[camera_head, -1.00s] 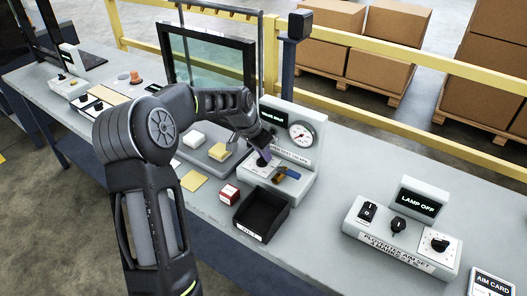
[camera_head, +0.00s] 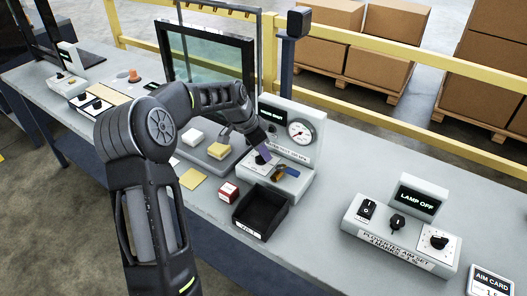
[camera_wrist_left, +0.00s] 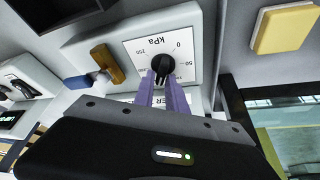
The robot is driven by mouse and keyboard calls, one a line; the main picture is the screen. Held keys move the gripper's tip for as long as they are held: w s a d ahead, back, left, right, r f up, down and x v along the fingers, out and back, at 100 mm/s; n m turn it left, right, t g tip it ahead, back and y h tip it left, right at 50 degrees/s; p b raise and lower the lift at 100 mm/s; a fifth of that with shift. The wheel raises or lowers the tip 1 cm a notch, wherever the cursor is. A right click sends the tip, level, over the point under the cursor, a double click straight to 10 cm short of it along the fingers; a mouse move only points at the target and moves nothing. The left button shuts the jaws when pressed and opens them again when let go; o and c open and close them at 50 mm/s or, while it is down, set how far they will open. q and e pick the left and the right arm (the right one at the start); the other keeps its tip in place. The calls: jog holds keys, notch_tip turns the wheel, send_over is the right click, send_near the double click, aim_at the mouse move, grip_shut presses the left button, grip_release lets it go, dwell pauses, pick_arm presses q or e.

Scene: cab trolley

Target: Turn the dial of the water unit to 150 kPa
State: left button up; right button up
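The water unit (camera_head: 317,120) stands on the bench, with a display, a round gauge and a black dial. In the left wrist view the dial (camera_wrist_left: 162,64) sits on a white kPa scale plate (camera_wrist_left: 135,56), seen upside down. My left gripper (camera_head: 263,153) is at the dial. In the left wrist view its purple fingers (camera_wrist_left: 163,84) stand close together, with the dial's dark bar between their tips; it looks shut on the dial. The gauge (camera_head: 300,131) shows, but its exact reading is too small to tell. My right gripper is out of view.
Beside the dial are a brass part (camera_wrist_left: 107,64) and a blue lever (camera_head: 289,171). The lamp unit (camera_head: 405,222) stands to the right, with bare bench between.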

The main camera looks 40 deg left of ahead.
pick_arm(q)
jog(key=o, duration=0.3)
jog(key=v, duration=0.7)
jog(key=shift+s+r+b, duration=0.15)
jog(key=shift+r+b, duration=0.2)
jog(key=shift+b, duration=0.1)
dwell(0.3)
